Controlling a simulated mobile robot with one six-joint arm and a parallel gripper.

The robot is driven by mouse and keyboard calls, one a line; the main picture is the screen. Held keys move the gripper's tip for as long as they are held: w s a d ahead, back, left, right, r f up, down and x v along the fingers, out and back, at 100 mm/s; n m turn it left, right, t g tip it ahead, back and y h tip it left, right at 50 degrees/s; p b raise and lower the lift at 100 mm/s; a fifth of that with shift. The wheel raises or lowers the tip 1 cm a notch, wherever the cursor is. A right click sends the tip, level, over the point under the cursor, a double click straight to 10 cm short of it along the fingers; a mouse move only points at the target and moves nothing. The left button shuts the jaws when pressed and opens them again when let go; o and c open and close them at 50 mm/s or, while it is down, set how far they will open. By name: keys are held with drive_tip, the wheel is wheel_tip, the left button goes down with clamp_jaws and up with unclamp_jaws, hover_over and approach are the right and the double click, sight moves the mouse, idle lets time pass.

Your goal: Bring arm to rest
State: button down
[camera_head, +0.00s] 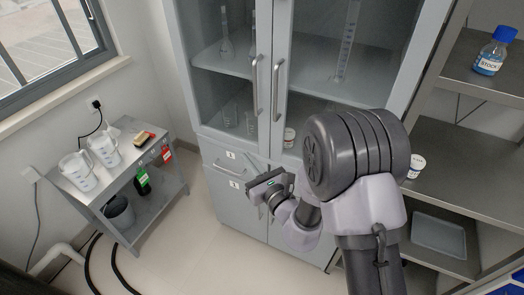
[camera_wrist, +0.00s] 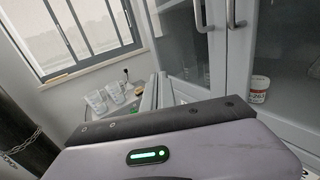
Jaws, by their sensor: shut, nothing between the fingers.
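My gripper (camera_head: 262,187) is at the end of my bent arm, in front of the grey cabinet's lower doors in the head view. It is shut and holds nothing. In the wrist view the gripper's dark bar and housing (camera_wrist: 165,150) with a green light fill the lower part. The grey cabinet (camera_head: 222,150) stands behind the gripper, with its glass upper doors closed. In the wrist view the cabinet (camera_wrist: 180,50) fills the right side.
A side table (camera_head: 130,185) at left bears white jugs (camera_head: 78,170). A shelf (camera_head: 455,150) at right holds a blue stock bottle (camera_head: 492,52), a small white cup (camera_head: 416,166) and a grey tray (camera_head: 438,233). The floor between table and cabinet looks clear. Black hoses (camera_head: 92,262) lie at lower left.

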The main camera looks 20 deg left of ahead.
drive_tip(key=s+d+r+n+g+y, duration=0.1)
drive_tip(key=s+r+n+g+y, duration=0.2)
drive_tip(key=s+r+n+g, duration=1.1)
drive_tip(key=s+d+n+t+h, duration=0.3)
drive_tip(key=s+d+n+h, duration=0.3)
drive_tip(key=s+d, duration=0.6)
drive_tip(key=w+d+n+t+h, duration=0.1)
drive_tip(key=d+t+h, duration=0.4)
drive_tip(key=d, duration=1.3)
drive_tip(key=w+h, duration=0.1)
drive_tip(key=h, duration=0.2)
drive_tip(key=shift+f+n+h+b, duration=0.3)
drive_tip(key=shift+h+b, duration=0.1)
drive_tip(key=c, duration=2.1)
unclamp_jaws()
